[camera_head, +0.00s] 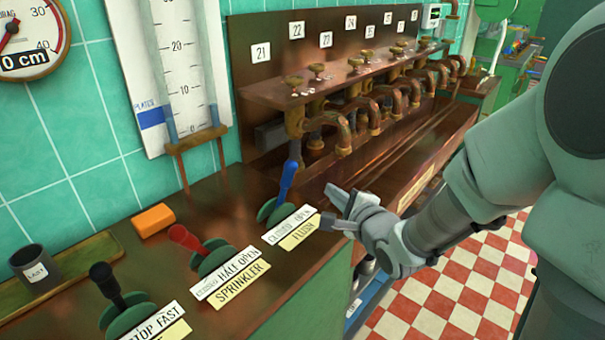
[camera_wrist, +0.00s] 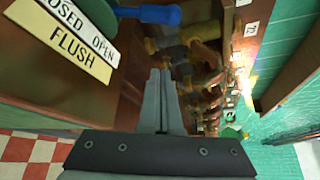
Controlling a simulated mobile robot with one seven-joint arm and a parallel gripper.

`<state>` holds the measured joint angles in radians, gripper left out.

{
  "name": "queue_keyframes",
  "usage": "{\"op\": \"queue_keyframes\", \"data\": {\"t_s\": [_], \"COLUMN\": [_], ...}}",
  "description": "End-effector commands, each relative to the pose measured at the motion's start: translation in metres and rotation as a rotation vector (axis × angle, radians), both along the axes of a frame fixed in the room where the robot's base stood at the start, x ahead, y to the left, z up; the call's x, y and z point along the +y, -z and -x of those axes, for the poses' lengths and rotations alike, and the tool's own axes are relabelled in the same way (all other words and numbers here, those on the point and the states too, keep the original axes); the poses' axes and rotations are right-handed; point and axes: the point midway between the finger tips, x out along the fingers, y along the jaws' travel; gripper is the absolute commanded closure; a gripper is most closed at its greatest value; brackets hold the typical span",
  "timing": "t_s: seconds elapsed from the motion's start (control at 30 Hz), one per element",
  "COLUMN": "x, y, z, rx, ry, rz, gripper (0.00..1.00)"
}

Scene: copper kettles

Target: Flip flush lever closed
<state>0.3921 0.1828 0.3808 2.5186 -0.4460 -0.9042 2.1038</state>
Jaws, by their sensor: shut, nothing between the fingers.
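The flush lever (camera_head: 286,183) has a blue handle on a round green base. It stands on the copper counter behind the yellow FLUSH label (camera_head: 299,233) and the white CLOSED OPEN label. The handle stands nearly upright, tilted slightly right toward the OPEN end. My gripper (camera_head: 334,208) is to the right of the lever and its labels, near the counter's end, apart from the handle. In the wrist view its fingers (camera_wrist: 161,100) are together and empty. The blue handle (camera_wrist: 160,14) shows at the top of that view, beyond the fingertips, with the FLUSH label (camera_wrist: 78,52) at upper left.
A red sprinkler lever (camera_head: 185,238) and a black-handled lever (camera_head: 105,280) stand to the left along the counter. An orange block (camera_head: 153,220) lies behind them. Copper taps and pipes (camera_head: 340,125) line the trough behind my gripper.

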Motion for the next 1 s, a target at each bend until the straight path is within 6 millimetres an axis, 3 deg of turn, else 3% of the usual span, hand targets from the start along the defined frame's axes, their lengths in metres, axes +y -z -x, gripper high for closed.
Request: {"op": "queue_keyframes", "data": {"t_s": [0.23, 0.37, 0.8, 1.0], "x": [0.001, 0.006, 0.036, 0.054], "y": [0.001, 0.005, 0.026, 0.011], "z": [-0.003, -0.016, -0.093, -0.078], "rx": [0.000, -0.002, -0.001, -0.002], "ry": [-0.001, -0.001, -0.003, -0.002], "rz": [0.003, 0.002, 0.002, 0.005], "gripper": [1.00, 1.00, 1.00, 1.00]}}
